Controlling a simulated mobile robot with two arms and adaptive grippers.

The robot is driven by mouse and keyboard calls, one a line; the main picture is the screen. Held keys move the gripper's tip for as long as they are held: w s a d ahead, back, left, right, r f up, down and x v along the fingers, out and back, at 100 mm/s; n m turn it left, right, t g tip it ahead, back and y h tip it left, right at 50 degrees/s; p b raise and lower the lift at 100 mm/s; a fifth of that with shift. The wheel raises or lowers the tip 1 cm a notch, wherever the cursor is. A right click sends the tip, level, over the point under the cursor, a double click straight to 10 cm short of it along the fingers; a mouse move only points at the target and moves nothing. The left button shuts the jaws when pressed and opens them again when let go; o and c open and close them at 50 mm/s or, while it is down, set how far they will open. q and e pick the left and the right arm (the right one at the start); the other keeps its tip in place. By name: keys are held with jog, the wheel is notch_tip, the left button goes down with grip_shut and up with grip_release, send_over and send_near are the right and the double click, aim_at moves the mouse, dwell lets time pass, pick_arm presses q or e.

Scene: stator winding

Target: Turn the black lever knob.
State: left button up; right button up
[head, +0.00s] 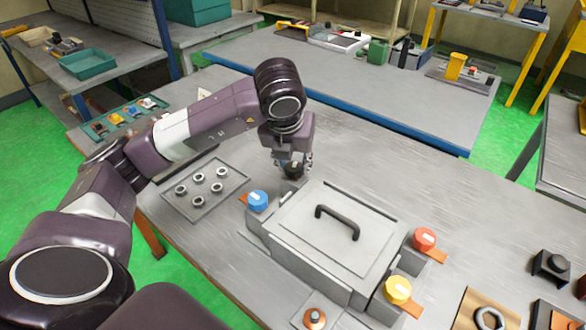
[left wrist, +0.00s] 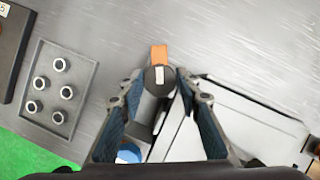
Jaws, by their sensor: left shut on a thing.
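The black lever knob (left wrist: 159,80) is at the far corner of the grey lidded box (head: 345,258). It has a round dark top with a white mark. In the left wrist view the mark runs nearly in line with an orange tab (left wrist: 159,54) just beyond the knob. My left gripper (head: 293,167) reaches down over this corner. Its two fingertips (left wrist: 159,82) close on either side of the knob. In the head view the fingers largely hide the knob. My right gripper is not in view.
The box has a black handle (head: 337,222) on its lid. A blue knob (head: 257,201), a red knob (head: 424,239) and a yellow knob (head: 398,290) stand at its other corners. A tray (head: 234,181) with several metal rings lies left of it.

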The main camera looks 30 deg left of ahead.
pick_arm(q)
jog(key=shift+s+d+f+n+y, duration=0.15)
jog(key=shift+n+y, duration=0.25)
jog(key=shift+n, duration=0.6)
jog(key=shift+d+n+g+p, duration=0.1)
jog(key=shift+n+g+p, duration=0.3)
jog(key=shift+n, duration=0.5)
jog(key=n+p, duration=0.2)
jog(key=n+g+y+p, duration=0.1)
jog(key=n+p, duration=0.1)
jog(key=shift+g+y, duration=0.3)
jog(key=shift+f+n+g+p, duration=0.15)
jog(key=shift+n+g+p, duration=0.55)
jog(key=shift+n+p, duration=1.35)
jog(key=shift+d+n, duration=0.1)
jog(key=shift+n, duration=0.15)
jog(key=o, duration=1.2)
jog(key=shift+w, duration=0.25)
jog(key=shift+c, duration=0.2)
jog(key=shift+w, duration=0.1)
jog(key=shift+r+y, duration=0.25)
jog(key=shift+y, duration=0.05)
